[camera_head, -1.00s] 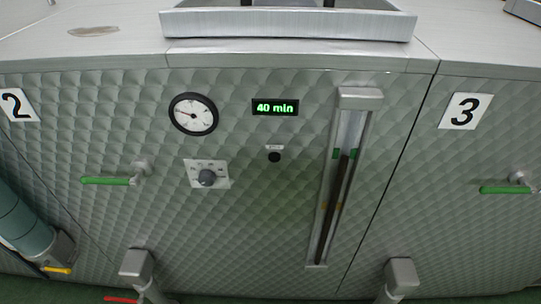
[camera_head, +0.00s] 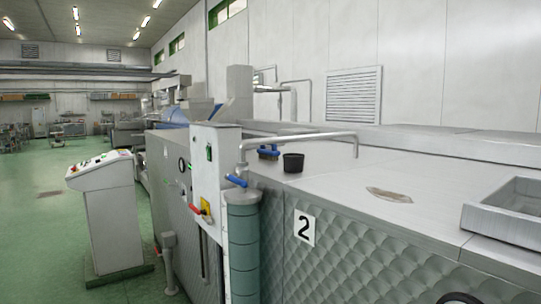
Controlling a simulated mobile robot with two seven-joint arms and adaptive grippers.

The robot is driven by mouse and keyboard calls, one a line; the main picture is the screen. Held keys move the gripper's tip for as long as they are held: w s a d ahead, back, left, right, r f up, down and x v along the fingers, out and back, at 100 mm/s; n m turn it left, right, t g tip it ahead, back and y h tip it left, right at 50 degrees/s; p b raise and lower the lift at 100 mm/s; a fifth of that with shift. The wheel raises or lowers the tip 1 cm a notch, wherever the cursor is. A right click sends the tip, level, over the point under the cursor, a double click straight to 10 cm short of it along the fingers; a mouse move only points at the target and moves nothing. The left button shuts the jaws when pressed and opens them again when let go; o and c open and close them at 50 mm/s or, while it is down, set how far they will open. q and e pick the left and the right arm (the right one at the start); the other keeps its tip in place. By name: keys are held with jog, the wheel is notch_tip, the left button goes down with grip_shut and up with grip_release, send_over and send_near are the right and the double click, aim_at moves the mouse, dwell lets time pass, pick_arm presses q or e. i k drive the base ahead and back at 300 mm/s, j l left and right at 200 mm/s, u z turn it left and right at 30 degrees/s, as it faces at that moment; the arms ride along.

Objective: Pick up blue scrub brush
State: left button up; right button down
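The blue scrub brush (camera_head: 268,152) lies on the steel top of the machine, near the middle of the head view. It is small at this distance, with a blue upper part and a tan-brown part below. A black cup-like container (camera_head: 293,162) stands just to its right. A bent metal pipe passes above and close to both. Neither of my grippers shows in this view.
A control desk (camera_head: 104,200) stands on the green floor at left. A teal cylinder (camera_head: 242,240) and a white panel (camera_head: 213,160) stand before the brush. A stain (camera_head: 389,194) and a metal tray (camera_head: 508,212) are on the top at right. The floor at left is open.

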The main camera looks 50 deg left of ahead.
aim_at(272, 154)
jog(key=u, duration=1.65)
jog(key=i+j+z, duration=0.1)
jog(key=z, duration=0.35)
jog(key=i+j+z, duration=0.25)
jog(key=z, duration=0.2)
jog(key=i+j+z, duration=0.15)
jog(key=z, duration=0.3)
jog(key=i+j+z, duration=0.1)
jog(key=j+z, duration=0.35)
